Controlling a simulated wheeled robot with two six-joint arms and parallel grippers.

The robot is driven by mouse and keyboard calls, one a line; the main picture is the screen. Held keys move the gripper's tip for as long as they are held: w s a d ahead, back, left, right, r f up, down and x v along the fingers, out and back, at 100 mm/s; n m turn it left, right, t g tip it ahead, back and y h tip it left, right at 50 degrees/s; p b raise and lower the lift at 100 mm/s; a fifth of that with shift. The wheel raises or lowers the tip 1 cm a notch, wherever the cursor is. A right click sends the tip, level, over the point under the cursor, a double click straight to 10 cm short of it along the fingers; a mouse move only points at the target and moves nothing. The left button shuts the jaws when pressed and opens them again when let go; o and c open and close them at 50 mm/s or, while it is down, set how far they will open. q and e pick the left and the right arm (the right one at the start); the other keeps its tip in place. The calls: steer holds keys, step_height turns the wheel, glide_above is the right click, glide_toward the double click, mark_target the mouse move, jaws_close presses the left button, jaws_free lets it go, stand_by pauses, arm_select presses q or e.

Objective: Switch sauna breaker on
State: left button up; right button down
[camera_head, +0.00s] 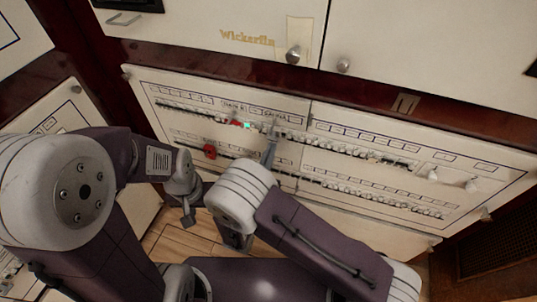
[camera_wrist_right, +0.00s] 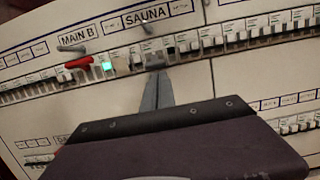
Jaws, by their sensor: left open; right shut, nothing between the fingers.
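The white breaker panel (camera_head: 370,130) carries rows of small switches. In the right wrist view the SAUNA label (camera_wrist_right: 147,18) sits above the upper row, right of the MAIN B label (camera_wrist_right: 78,39). A grey breaker switch (camera_wrist_right: 154,58) lies below the SAUNA label. My right gripper (camera_wrist_right: 157,82) is shut and empty, its tips just below this switch; I cannot tell whether they touch it. In the head view the right gripper (camera_head: 271,140) is at the upper row and covers part of it. My left gripper (camera_head: 188,214) is open, low and left of the panel's lower row.
A red lever (camera_wrist_right: 79,63) and a lit green indicator (camera_wrist_right: 107,66) are left of my right fingertips. Another red lever (camera_head: 209,151) is on the lower row. Cabinet doors with knobs (camera_head: 293,54) are above the panel. Wooden floor (camera_head: 175,247) shows below.

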arm_select(q)
steer(key=shift+w, duration=0.35)
arm_select(e)
steer(key=shift+w+d+r, duration=0.15)
steer(key=shift+w, duration=0.25)
arm_select(q)
steer(key=shift+s, duration=0.1)
arm_select(e)
steer(key=shift+s, duration=0.1)
arm_select(q)
steer(key=shift+r, duration=0.1)
